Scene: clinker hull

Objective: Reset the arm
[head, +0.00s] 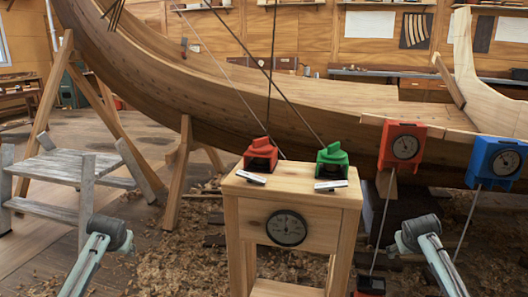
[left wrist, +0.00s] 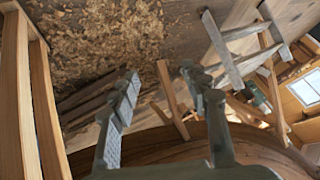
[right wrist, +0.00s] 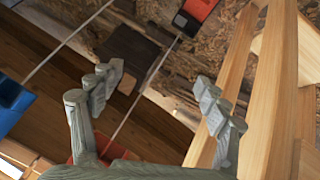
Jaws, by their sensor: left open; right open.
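My left gripper (left wrist: 159,78) shows in the left wrist view with its two fingers spread apart and nothing between them. Wood shavings on the floor and timber props lie beyond it. My right gripper (right wrist: 157,82) shows in the right wrist view, also open and empty. Beyond its fingers are the floor, a dark block and a pale wooden stand. In the head view only parts of my two arms show at the lower left and lower right; I cannot make out the fingers there.
A wooden stand (head: 292,190) with a dial holds a red clamp (head: 261,154) and a green clamp (head: 332,160). A red dial box (head: 402,146) and a blue dial box (head: 497,161) are at right. The planked hull (head: 230,90) spans behind. Grey steps (head: 75,170) stand left.

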